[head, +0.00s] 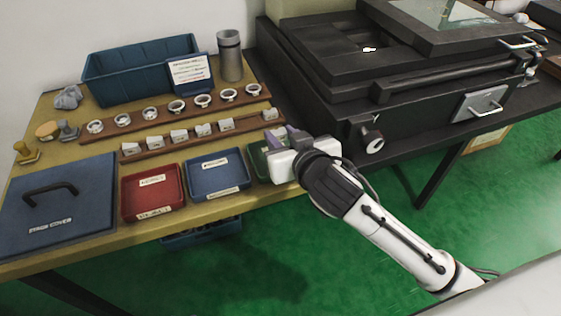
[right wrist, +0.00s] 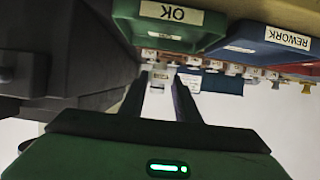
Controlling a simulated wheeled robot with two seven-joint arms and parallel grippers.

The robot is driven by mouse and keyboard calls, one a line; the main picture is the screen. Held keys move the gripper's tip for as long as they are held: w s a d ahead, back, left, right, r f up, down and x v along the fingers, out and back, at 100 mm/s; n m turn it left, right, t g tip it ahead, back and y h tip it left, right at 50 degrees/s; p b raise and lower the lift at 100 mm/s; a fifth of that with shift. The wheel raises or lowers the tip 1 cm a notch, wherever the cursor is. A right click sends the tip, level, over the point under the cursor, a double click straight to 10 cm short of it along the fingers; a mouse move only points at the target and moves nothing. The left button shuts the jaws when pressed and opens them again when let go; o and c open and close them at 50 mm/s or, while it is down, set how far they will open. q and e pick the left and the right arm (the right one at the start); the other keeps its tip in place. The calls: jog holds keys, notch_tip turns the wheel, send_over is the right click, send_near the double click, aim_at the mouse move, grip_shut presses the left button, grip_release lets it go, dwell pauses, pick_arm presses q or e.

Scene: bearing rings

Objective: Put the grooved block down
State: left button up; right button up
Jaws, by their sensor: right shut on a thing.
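My right gripper (head: 284,134) is over the right part of the workbench, by the green tray. In the right wrist view its fingers (right wrist: 160,78) are shut on a pale grooved block (right wrist: 158,86), which sits between the fingertips. In the head view the gripper body and fingers largely hide that area, and I cannot tell the block's height above the bench. Similar pale blocks (head: 179,136) stand in a row on the front wooden rack (head: 165,147). A pale block (head: 270,114) shows at that rack's right end, just beyond the fingers. My left gripper is not in view.
The green OK tray (head: 257,163) is partly hidden by my gripper. A blue REWORK tray (head: 217,181) and a red tray (head: 153,193) lie left of it. Rings (head: 176,105) stand on the rear rack. A large black machine (head: 330,105) borders the bench on the right.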

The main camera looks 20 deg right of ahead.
notch_tip(320, 180, down, 6)
jog(key=shift+f+b, duration=0.25)
jog(key=shift+b, duration=0.45)
jog(key=o, duration=0.7)
jog(key=shift+f, duration=0.2)
jog(key=o, duration=0.4)
jog(key=shift+r, duration=0.1)
jog(key=shift+r, duration=0.1)
